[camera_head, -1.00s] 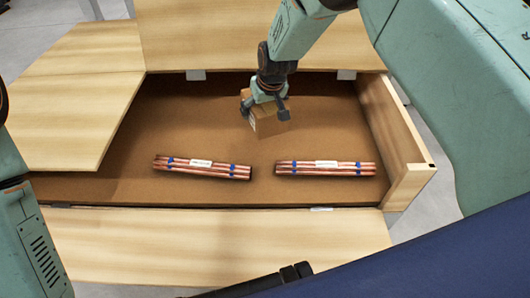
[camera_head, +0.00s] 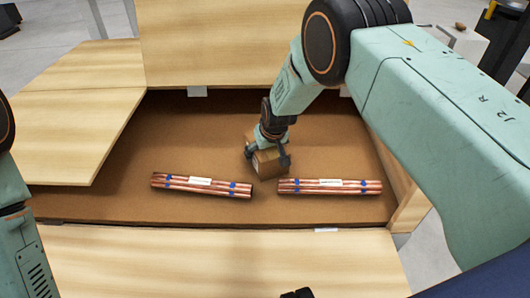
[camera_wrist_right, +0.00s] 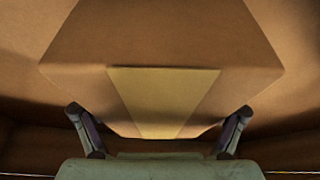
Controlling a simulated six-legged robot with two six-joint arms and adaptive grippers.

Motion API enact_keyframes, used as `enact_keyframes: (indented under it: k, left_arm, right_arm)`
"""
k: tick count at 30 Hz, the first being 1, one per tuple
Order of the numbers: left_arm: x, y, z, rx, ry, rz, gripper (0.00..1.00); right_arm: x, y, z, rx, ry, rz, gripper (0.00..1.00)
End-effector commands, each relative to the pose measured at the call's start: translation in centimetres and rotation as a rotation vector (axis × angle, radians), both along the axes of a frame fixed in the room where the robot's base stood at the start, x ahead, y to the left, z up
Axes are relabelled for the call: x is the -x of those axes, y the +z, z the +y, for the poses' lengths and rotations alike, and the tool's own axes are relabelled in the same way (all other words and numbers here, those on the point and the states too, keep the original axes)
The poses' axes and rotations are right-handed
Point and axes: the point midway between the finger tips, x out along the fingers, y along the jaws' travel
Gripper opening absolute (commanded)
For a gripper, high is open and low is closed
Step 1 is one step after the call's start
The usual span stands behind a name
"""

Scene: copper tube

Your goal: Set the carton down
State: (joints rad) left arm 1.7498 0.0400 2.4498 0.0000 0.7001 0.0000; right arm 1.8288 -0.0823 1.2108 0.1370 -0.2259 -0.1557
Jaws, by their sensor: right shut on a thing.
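A small brown carton (camera_head: 265,162) is held by my right gripper (camera_head: 268,152) over the brown floor of the wooden crate (camera_head: 200,225), between and just behind the two copper tube bundles. In the right wrist view the carton (camera_wrist_right: 160,50) fills the upper middle, with a pale tape strip on its face. The fingers of the right gripper (camera_wrist_right: 160,135) are on both sides of it. I cannot tell whether the carton touches the crate floor. My left arm shows at the left edge of the head view, but its gripper is not visible.
A left copper tube bundle (camera_head: 201,185) and a right copper tube bundle (camera_head: 330,187) with blue ties lie on the crate floor. Open wooden flaps (camera_head: 70,95) surround the crate.

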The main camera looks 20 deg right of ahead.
Motion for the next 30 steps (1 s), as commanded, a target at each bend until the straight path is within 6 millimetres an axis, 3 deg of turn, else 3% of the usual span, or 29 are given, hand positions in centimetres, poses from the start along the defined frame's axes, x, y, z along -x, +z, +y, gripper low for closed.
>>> enact_keyframes:
  k: [5, 6, 11, 23, 30]
  left_arm:
    - [0.0, -0.2, 0.0, 0.000, 0.000, 0.000, 0.00]
    - [0.0, -0.2, 0.0, 0.000, 0.000, 0.000, 0.00]
    - [0.0, -0.2, 0.0, 0.000, 0.000, 0.000, 0.00]
    - [0.0, 0.0, 0.0, 0.000, 0.000, 0.000, 0.00]
    - [0.0, 1.7, 0.0, 0.000, 0.000, 0.000, 0.00]
  right_arm:
    - [-0.1, -0.3, 0.0, 0.000, 0.000, -0.002, 0.34]
    - [0.0, -0.4, 0.0, 0.000, 0.000, 0.000, 0.86]
    - [0.0, -0.3, 0.0, 0.000, 0.000, 0.000, 0.99]
    - [0.0, -0.1, 0.0, 0.000, 0.000, 0.000, 1.00]
    - [1.1, 3.5, -0.1, 0.000, 0.001, -0.002, 1.00]
